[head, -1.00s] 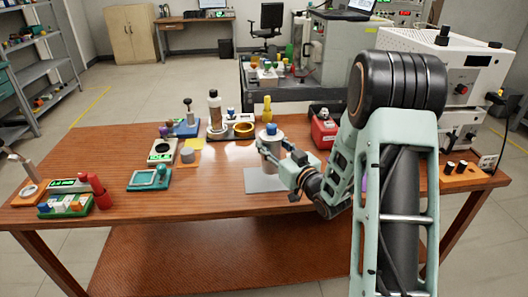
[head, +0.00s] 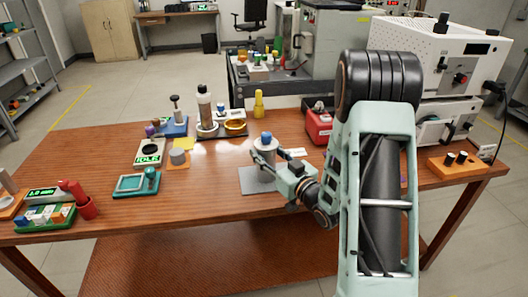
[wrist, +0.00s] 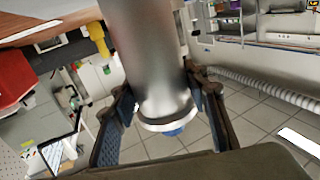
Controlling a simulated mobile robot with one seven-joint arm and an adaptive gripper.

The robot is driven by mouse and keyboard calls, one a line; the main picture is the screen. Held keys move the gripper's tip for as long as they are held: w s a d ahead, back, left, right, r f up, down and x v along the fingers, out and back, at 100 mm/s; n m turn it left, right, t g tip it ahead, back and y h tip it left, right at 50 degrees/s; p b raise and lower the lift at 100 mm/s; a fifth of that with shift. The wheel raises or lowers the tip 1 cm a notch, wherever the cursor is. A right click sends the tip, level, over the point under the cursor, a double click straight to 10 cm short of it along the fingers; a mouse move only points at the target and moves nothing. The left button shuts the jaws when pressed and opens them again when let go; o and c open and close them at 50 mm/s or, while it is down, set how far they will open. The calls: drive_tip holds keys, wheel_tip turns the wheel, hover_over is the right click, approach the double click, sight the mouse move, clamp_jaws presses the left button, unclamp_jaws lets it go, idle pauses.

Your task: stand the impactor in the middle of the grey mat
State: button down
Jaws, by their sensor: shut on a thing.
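The impactor is an upright silvery cylinder (head: 264,157) with a blue cap, over the grey mat (head: 252,185) on the wooden table. My gripper (head: 277,165) reaches in from the right and is shut on it. In the wrist view the impactor (wrist: 150,60) sits between the two fingers (wrist: 165,112), with its flared metal rim and a bit of blue at the lower end of the picture. Its base is near the middle to right part of the mat. My gripper partly hides the mat's right side, and I cannot tell whether the base touches the mat.
A red box (head: 319,127) stands behind to the right. A yellow bottle (head: 259,104) and a dark tray with a tall bottle (head: 204,108) stand behind. A teal-framed tray (head: 134,184) lies to the left.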

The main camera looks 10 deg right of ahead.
drive_tip(key=shift+r, duration=0.1)
drive_tip(key=c, duration=1.1)
unclamp_jaws()
drive_tip(key=shift+f, duration=0.2)
drive_tip(key=shift+c, duration=0.2)
drive_tip(key=shift+r, duration=0.25)
drive_tip(key=v, duration=1.2)
drive_tip(key=shift+f, duration=0.1)
